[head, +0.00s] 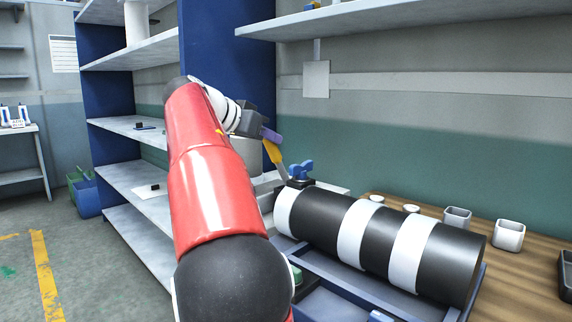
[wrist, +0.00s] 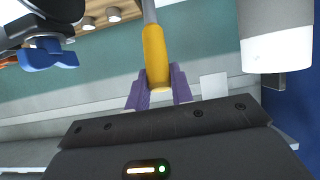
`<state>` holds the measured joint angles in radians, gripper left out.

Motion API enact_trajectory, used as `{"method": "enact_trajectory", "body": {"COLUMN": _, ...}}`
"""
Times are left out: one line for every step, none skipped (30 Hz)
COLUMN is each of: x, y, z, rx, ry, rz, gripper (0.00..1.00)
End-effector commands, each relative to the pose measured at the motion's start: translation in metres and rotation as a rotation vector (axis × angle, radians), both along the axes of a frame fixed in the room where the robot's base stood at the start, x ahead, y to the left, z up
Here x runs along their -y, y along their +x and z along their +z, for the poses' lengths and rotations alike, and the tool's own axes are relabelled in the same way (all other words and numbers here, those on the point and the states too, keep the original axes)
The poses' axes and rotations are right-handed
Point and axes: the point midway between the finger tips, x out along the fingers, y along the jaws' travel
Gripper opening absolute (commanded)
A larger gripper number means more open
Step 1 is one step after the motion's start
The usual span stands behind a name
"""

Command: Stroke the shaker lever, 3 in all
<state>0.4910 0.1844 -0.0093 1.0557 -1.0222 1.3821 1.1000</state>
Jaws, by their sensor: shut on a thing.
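The shaker lever has a yellow grip (head: 274,153) and a thin grey rod that runs down to a dark mount beside the striped drum. In the head view the lever leans, its top toward the left. My gripper (head: 267,135) reaches it from the upper left. In the wrist view the purple fingers of my gripper (wrist: 158,76) are shut on the end of the yellow grip (wrist: 155,48), one on each side. The rod's lower end is out of the wrist view.
A blue knob (head: 302,169) sits on the mount near the lever. A black and white drum (head: 356,229) lies on a blue frame to the right. White cups (head: 509,235) stand on the wooden bench. Shelves (head: 140,177) are at left, with a white cylinder (head: 245,151) behind my arm.

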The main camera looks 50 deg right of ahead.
Motion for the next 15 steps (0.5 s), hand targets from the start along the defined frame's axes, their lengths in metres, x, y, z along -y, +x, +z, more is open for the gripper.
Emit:
{"method": "enact_trajectory", "body": {"x": -0.004, "y": 0.002, "z": -0.005, "rx": 0.002, "ry": 0.002, "rz": 0.004, "gripper": 0.00}}
{"method": "enact_trajectory", "body": {"x": -0.006, "y": 0.002, "z": -0.007, "rx": 0.002, "ry": 0.003, "rz": 0.004, "gripper": 0.00}}
{"method": "enact_trajectory", "body": {"x": -0.009, "y": 0.002, "z": -0.010, "rx": 0.002, "ry": 0.003, "rz": 0.004, "gripper": 0.00}}
{"method": "enact_trajectory", "body": {"x": -0.011, "y": 0.002, "z": -0.012, "rx": 0.002, "ry": 0.003, "rz": 0.004, "gripper": 0.00}}
{"method": "enact_trajectory", "body": {"x": -0.014, "y": 0.003, "z": -0.014, "rx": 0.003, "ry": 0.004, "rz": 0.005, "gripper": 0.00}}
{"method": "enact_trajectory", "body": {"x": -0.016, "y": 0.003, "z": -0.016, "rx": 0.002, "ry": 0.004, "rz": 0.005, "gripper": 0.00}}
{"method": "enact_trajectory", "body": {"x": -0.019, "y": 0.003, "z": -0.018, "rx": 0.001, "ry": 0.004, "rz": 0.004, "gripper": 0.00}}
{"method": "enact_trajectory", "body": {"x": -0.021, "y": 0.003, "z": -0.020, "rx": 0.001, "ry": 0.005, "rz": 0.004, "gripper": 0.00}}
{"method": "enact_trajectory", "body": {"x": -0.023, "y": 0.004, "z": -0.023, "rx": 0.001, "ry": 0.006, "rz": 0.003, "gripper": 0.00}}
{"method": "enact_trajectory", "body": {"x": -0.026, "y": 0.004, "z": -0.025, "rx": 0.000, "ry": 0.006, "rz": 0.004, "gripper": 0.00}}
{"method": "enact_trajectory", "body": {"x": -0.028, "y": 0.004, "z": -0.026, "rx": 0.000, "ry": 0.007, "rz": 0.004, "gripper": 0.00}}
{"method": "enact_trajectory", "body": {"x": -0.031, "y": 0.005, "z": -0.029, "rx": 0.000, "ry": 0.007, "rz": 0.005, "gripper": 0.00}}
{"method": "enact_trajectory", "body": {"x": -0.033, "y": 0.005, "z": -0.031, "rx": 0.000, "ry": 0.007, "rz": 0.004, "gripper": 0.00}}
{"method": "enact_trajectory", "body": {"x": -0.035, "y": 0.005, "z": -0.032, "rx": 0.000, "ry": 0.008, "rz": 0.004, "gripper": 0.00}}
{"method": "enact_trajectory", "body": {"x": -0.037, "y": 0.006, "z": -0.035, "rx": 0.000, "ry": 0.008, "rz": 0.003, "gripper": 0.00}}
